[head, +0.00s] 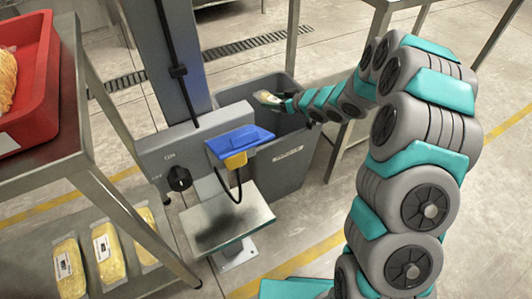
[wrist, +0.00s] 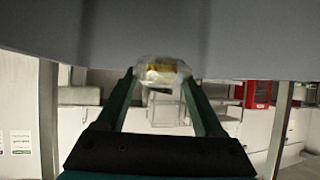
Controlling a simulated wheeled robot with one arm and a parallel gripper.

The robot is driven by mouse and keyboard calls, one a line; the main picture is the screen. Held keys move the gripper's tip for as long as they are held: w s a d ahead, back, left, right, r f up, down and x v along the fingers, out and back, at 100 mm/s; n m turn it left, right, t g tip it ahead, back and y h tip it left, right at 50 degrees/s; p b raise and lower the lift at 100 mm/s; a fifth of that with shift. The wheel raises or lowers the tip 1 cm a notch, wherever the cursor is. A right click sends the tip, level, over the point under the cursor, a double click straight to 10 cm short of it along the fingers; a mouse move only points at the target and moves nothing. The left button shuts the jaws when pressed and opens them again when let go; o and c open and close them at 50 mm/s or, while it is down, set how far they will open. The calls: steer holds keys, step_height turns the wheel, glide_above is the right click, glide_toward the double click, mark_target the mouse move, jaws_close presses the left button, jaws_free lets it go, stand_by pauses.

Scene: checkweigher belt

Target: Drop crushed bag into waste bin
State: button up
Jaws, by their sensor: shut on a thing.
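My gripper (head: 286,103) is shut on the crushed bag (head: 268,98), a small clear and yellowish packet. In the head view the bag shows against the opening of the grey waste bin (head: 290,165), near its back left part; I cannot tell how far it is above or below the rim. In the wrist view the bag (wrist: 162,70) sits between the tips of both fingers (wrist: 160,80), clear plastic with yellow inside. The bin has a white label on its front.
A grey column and control box (head: 170,150) with a knob stand left of the bin. A blue and yellow device (head: 238,145) and a metal platform (head: 228,222) are in front. A red tray (head: 30,75) and several yellow packs (head: 108,255) are on the left.

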steer(key=o, duration=1.4)
steer(key=shift+v, duration=3.9)
